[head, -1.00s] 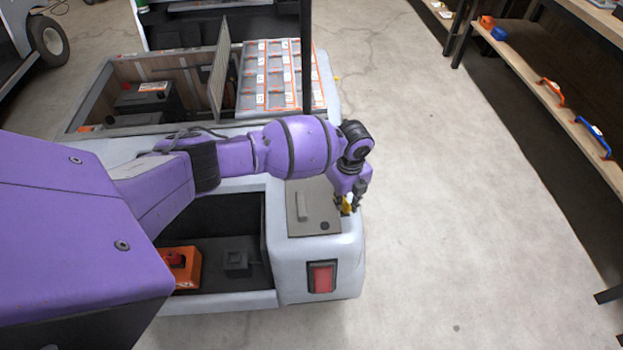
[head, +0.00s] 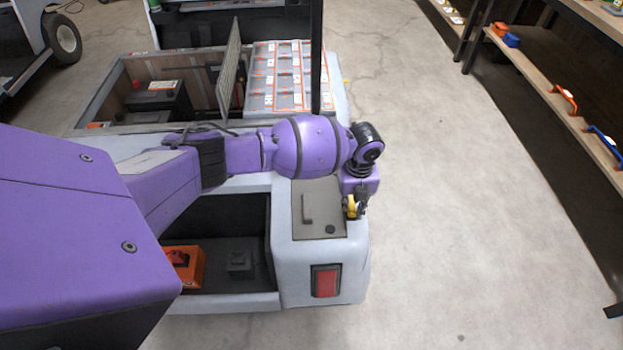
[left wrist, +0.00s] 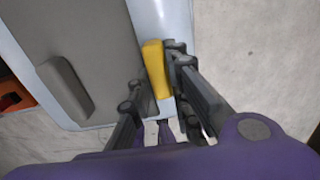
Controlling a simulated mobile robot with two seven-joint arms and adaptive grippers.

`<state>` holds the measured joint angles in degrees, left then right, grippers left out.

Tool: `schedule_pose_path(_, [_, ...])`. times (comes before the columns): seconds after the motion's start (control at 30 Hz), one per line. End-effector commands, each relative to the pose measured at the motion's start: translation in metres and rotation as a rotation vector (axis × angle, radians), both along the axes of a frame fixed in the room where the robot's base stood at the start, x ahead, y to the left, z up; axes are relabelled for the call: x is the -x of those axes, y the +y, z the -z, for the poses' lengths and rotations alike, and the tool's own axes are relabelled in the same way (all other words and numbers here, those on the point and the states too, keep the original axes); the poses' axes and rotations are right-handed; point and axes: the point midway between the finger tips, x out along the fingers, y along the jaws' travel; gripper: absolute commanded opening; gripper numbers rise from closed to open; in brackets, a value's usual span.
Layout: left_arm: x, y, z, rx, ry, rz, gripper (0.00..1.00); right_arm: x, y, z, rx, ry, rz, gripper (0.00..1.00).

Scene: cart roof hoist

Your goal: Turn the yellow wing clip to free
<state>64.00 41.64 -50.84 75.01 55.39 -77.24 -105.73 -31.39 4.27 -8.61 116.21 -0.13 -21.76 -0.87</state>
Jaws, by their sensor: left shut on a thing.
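The yellow wing clip (head: 351,207) sits at the right edge of the grey panel (head: 318,212) on the cart's rear corner. It also shows in the left wrist view (left wrist: 155,66), upright in that picture, beside the panel's edge. My left gripper (head: 356,208) is shut on the clip from above. My right gripper is in neither view.
A raised grey handle (head: 306,208) stands on the panel. An orange box (head: 185,268) sits in the cart's open bay left of the panel. A red rear lamp (head: 326,281) is below the panel. Bare floor lies to the right, then a shelf (head: 545,75).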

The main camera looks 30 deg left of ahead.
Motion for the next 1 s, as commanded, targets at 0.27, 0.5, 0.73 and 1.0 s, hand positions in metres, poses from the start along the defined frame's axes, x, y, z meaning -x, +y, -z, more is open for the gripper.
schedule_pose_path(0.27, [-0.001, -0.001, -0.001, 0.000, -0.002, 0.005, 0.25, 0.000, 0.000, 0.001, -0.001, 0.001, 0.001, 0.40])
schedule_pose_path(0.5, [-0.002, -0.001, -0.002, 0.000, -0.004, 0.003, 0.36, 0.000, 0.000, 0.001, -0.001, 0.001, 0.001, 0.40])
schedule_pose_path(0.73, [-0.003, -0.001, -0.007, 0.000, -0.005, 0.002, 0.36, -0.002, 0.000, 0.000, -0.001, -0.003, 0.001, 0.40])
schedule_pose_path(1.0, [-0.003, -0.001, -0.057, 0.000, -0.009, 0.004, 0.36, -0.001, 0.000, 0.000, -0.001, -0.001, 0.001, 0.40])
